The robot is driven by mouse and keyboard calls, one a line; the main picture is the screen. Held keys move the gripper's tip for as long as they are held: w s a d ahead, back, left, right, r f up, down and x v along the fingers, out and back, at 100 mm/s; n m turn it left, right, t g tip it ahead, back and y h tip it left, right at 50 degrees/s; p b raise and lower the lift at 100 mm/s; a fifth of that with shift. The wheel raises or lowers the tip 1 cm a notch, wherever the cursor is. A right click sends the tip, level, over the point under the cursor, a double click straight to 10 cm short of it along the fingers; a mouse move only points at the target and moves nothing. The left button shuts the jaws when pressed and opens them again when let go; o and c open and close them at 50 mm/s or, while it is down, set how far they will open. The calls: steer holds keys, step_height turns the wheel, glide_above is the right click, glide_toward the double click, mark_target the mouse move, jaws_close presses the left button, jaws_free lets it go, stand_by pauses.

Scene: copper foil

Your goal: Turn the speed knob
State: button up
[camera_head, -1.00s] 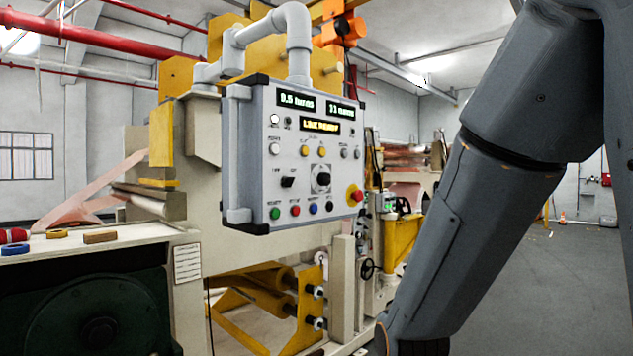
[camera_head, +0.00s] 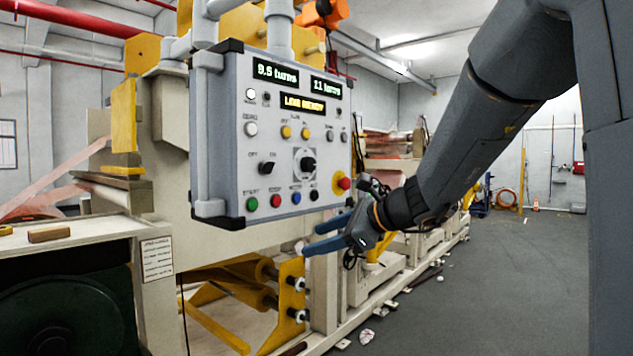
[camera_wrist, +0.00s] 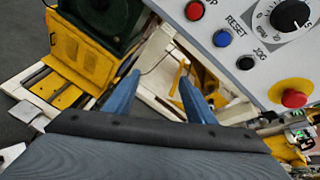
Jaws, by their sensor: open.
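The speed knob (camera_head: 308,163) is a black round knob on a pale dial plate, right of centre on the grey control panel (camera_head: 225,150). In the wrist view the knob (camera_wrist: 291,15) shows at the top right, with printed numbers around it. My gripper (camera_head: 325,234) has blue fingers and is open and empty. It is below and right of the knob, near the panel's lower right corner, and apart from the knob. In the wrist view its two fingertips (camera_wrist: 160,78) point up the picture, with the knob off to the right.
A red emergency button (camera_head: 344,183) on a yellow base sits right of the knob. A black switch (camera_head: 267,167) is to its left. Coloured push buttons (camera_head: 274,201) line the panel's bottom. Yellow rollers (camera_head: 250,290) lie below. Open floor (camera_head: 500,270) is at right.

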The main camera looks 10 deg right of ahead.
mark_target(312, 166)
steer(key=w+d+r+m+t+y, duration=0.1)
steer(key=w+d+r+m+t, duration=0.15)
steer(key=r, duration=0.55)
steer(key=w+d+r+m+t, duration=0.2)
steer(key=d+r+m+t, duration=0.1)
steer(key=r, duration=0.4)
steer(key=p+x, duration=0.1)
steer(key=x, duration=0.2)
steer(key=p+x, duration=0.1)
steer(key=x, duration=0.2)
steer(key=shift+w+a+r, duration=0.1)
steer(key=shift+w+r, duration=0.1)
steer(key=shift+w, duration=0.25)
steer(key=shift+w+a+p, duration=0.25)
steer(key=shift+w+p, duration=0.1)
steer(key=shift+f, duration=0.1)
steer(key=shift+c, duration=0.3)
steer(key=c, duration=1)
